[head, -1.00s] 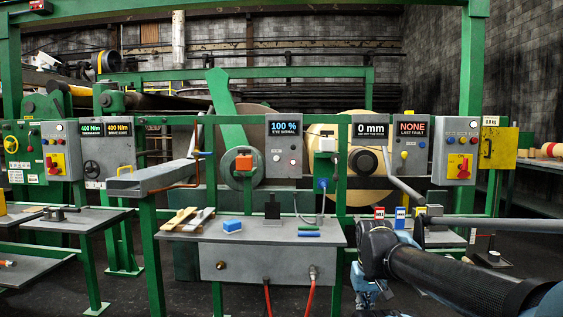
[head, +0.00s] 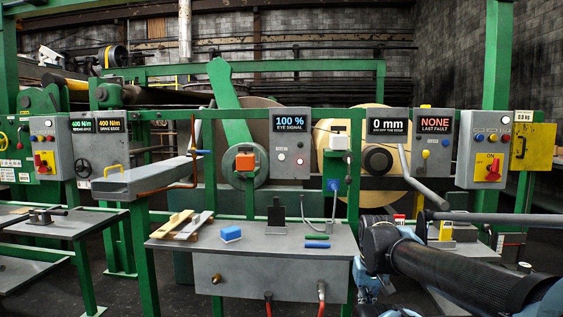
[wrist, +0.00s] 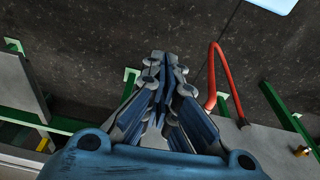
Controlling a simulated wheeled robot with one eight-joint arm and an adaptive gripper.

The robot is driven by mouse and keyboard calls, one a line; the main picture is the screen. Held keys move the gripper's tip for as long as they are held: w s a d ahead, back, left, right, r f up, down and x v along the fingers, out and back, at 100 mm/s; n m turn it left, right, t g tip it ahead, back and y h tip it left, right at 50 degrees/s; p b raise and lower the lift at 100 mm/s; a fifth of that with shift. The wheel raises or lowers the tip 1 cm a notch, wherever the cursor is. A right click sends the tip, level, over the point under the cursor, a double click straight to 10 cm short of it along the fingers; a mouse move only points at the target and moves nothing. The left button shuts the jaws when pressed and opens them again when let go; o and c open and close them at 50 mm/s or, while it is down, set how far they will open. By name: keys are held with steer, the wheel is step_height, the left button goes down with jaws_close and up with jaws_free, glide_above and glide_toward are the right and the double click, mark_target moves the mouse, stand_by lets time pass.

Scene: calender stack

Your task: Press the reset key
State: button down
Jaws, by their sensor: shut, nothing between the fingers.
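I cannot read any key marked reset. The last fault box (head: 436,156) reads NONE and carries a yellow button (head: 425,154) and another small yellow part beside it. The grey box at right (head: 483,150) has a row of coloured buttons and a red switch on a yellow plate. My gripper (wrist: 160,62) is shut and empty in the wrist view, pointing over the dark floor. In the head view it is low, right of the middle table, partly hidden by my arm.
Green posts and a grey crank arm (head: 418,180) stand near my arm. A side table (head: 60,229) is at left.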

mark_target(282, 160)
steer(key=w+a+r+n+t+y, duration=0.1)
steer(key=w+a+r+t+y, duration=0.1)
steer(key=w+a+r, duration=0.7)
steer(key=w+a+r+n+t+y, duration=0.1)
steer(key=w+a+r, duration=0.8)
steer(key=w, duration=1.2)
steer(key=w+a+r+n+t+y, duration=0.2)
steer(key=w+a+r+t+y, duration=0.2)
steer(key=w+a+r, duration=0.5)
steer(key=w+r+t, duration=0.1)
steer(key=w+r, duration=0.4)
steer(key=w, duration=0.2)
steer(key=shift+r, duration=0.2)
steer(key=shift+w+d, duration=0.2)
steer(key=shift+w, duration=4.15)
steer(key=shift+w+r, duration=0.1)
steer(key=shift+w, duration=0.75)
steer(key=shift+s, duration=0.9)
